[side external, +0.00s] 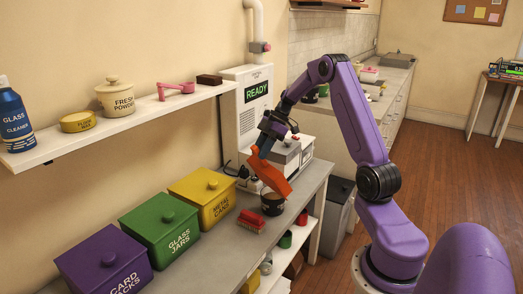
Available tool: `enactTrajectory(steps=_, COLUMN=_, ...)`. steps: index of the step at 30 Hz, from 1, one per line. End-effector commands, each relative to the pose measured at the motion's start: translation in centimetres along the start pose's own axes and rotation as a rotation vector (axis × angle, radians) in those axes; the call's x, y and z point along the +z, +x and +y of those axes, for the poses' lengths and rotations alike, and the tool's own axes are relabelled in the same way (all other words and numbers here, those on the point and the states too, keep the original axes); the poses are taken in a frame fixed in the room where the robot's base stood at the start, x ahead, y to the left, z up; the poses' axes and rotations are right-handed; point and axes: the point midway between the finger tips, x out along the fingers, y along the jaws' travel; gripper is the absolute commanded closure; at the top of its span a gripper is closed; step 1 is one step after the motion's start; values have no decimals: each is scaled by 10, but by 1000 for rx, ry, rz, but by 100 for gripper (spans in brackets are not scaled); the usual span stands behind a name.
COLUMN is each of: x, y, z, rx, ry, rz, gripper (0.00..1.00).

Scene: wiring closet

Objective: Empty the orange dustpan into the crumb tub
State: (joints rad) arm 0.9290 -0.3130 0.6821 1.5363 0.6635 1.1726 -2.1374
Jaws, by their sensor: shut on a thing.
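The orange dustpan (269,174) hangs tilted in the side view, its wide end low and to the right. My gripper (262,147) is shut on its upper end. A small dark tub (272,205), which looks like the crumb tub, stands on the grey bench just below the dustpan's low edge. The dustpan is above the tub, and I cannot tell whether they touch. The tub's label is too small to read. I cannot see whether crumbs are in the dustpan or in the tub.
A red brush (251,221) lies left of the tub. Yellow (204,199), green (160,228) and purple (104,263) lidded bins line the bench. A white machine reading READY (250,100) stands behind. The bench's right edge is near the tub.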

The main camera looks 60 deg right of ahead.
Motion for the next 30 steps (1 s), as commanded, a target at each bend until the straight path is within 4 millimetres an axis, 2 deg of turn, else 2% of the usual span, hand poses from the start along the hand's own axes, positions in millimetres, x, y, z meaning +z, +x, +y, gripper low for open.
enactTrajectory(steps=11, x=-4, y=-5, z=1, rx=2, ry=-2, rz=-6, gripper=100)
enactTrajectory(steps=19, x=-32, y=-44, z=1, rx=7, ry=-6, rz=-62, gripper=100)
enactTrajectory(steps=21, x=-44, y=-30, z=-1, rx=-5, ry=-9, rz=-104, gripper=100)
enactTrajectory(steps=26, x=-67, y=-15, z=0, rx=0, ry=-8, rz=-201, gripper=100)
enactTrajectory(steps=27, x=-69, y=-11, z=0, rx=0, ry=-3, rz=-221, gripper=100)
enactTrajectory(steps=30, x=-51, y=7, z=-1, rx=-3, ry=3, rz=-243, gripper=100)
